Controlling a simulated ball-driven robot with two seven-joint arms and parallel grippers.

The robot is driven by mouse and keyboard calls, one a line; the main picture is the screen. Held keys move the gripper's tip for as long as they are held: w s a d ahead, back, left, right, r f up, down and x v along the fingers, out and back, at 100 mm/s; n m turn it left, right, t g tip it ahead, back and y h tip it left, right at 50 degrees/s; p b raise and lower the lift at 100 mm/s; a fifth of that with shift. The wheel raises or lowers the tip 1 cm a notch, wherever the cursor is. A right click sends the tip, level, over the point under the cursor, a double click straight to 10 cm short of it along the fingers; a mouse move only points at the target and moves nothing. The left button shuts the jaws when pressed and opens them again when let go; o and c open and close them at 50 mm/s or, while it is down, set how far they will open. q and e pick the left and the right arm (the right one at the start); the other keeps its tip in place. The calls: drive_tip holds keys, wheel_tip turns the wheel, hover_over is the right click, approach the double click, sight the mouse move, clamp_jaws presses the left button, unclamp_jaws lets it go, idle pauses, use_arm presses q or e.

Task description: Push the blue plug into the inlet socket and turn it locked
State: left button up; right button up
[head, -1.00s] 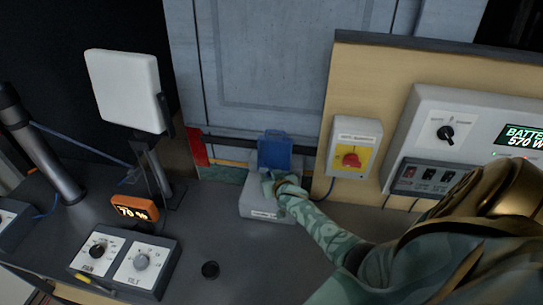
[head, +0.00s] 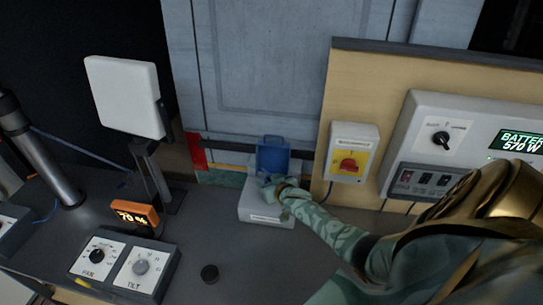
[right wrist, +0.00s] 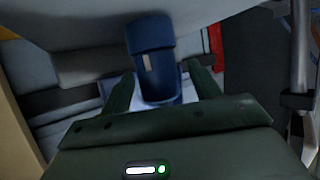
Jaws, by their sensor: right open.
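The grey inlet box (head: 266,212) stands on the desk against the back wall, with a blue flap (head: 273,156) raised upright behind its top. My right gripper (head: 272,186) is at the top of the box, in front of the flap, and hides the socket in the head view. In the right wrist view the blue plug (right wrist: 150,42), a dark blue cylinder with a pale mark, shows just beyond the open fingers (right wrist: 162,93), roughly between them. I see no clear finger contact. How deep the plug sits and how it is turned cannot be told. My left gripper is out of view.
A yellow switch box with a red knob (head: 348,166) is right of the inlet, on the wooden panel (head: 400,75).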

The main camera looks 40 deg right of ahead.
drive_tip(key=p+v, duration=0.3)
drive_tip(key=v, duration=0.3)
drive_tip(key=shift+w+r, duration=0.1)
drive_tip(key=shift+r, duration=0.1)
drive_tip(key=p+v, duration=0.2)
drive_tip(key=v, duration=0.8)
